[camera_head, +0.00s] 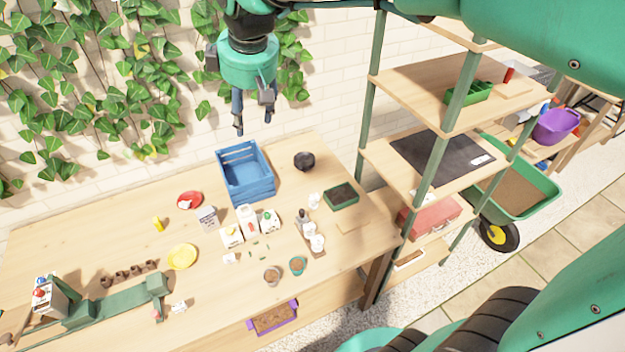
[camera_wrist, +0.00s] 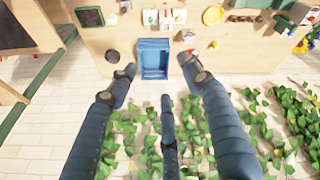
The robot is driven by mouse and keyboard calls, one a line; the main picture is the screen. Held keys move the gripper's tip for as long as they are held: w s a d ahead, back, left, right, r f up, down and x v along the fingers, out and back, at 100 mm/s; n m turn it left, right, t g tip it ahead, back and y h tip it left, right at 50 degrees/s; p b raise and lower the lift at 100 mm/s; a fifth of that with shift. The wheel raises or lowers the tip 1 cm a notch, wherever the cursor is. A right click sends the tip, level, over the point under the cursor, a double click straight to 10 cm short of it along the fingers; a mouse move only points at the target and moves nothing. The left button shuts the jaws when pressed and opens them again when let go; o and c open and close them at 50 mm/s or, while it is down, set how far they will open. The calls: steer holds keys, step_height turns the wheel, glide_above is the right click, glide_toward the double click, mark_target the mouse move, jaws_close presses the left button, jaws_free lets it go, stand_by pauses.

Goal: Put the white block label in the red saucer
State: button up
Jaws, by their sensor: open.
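The red saucer (camera_head: 196,196) lies on the wooden table left of the blue crate. A small white piece (camera_head: 185,204) shows on it at its left front; I cannot tell whether this is the white block label. Other small white pieces lie near the cartons (camera_head: 229,258) and by the green stand (camera_head: 179,306). In the wrist view the red saucer (camera_wrist: 194,51) shows small, just right of the crate, partly behind a finger. My gripper (camera_head: 253,118) is open and empty, high above the table's back edge, its fingers pointing down, well away from the saucer.
The blue crate (camera_head: 246,186) stands at the back of the table. A grey carton (camera_head: 207,218) and several white cartons (camera_head: 249,220) stand right of the saucer. A yellow saucer (camera_head: 182,257) lies in front. Green shelving (camera_head: 367,95) stands at right; the table's left back is clear.

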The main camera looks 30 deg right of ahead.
steer(key=s+d+f+m, duration=0.1)
steer(key=s+f+m, duration=0.1)
steer(key=s, duration=0.6)
steer(key=s+d+f+m+t, duration=0.1)
steer(key=s+d+f+m, duration=0.1)
steer(key=s, duration=0.6)
steer(key=s+d+f+m, duration=0.2)
steer(key=s+m, duration=0.2)
steer(key=s, duration=0.4)
steer(key=shift+s+d+t, duration=0.25)
steer(key=shift+t, duration=0.15)
steer(key=shift+o, duration=0.4)
steer(key=shift+w, duration=0.1)
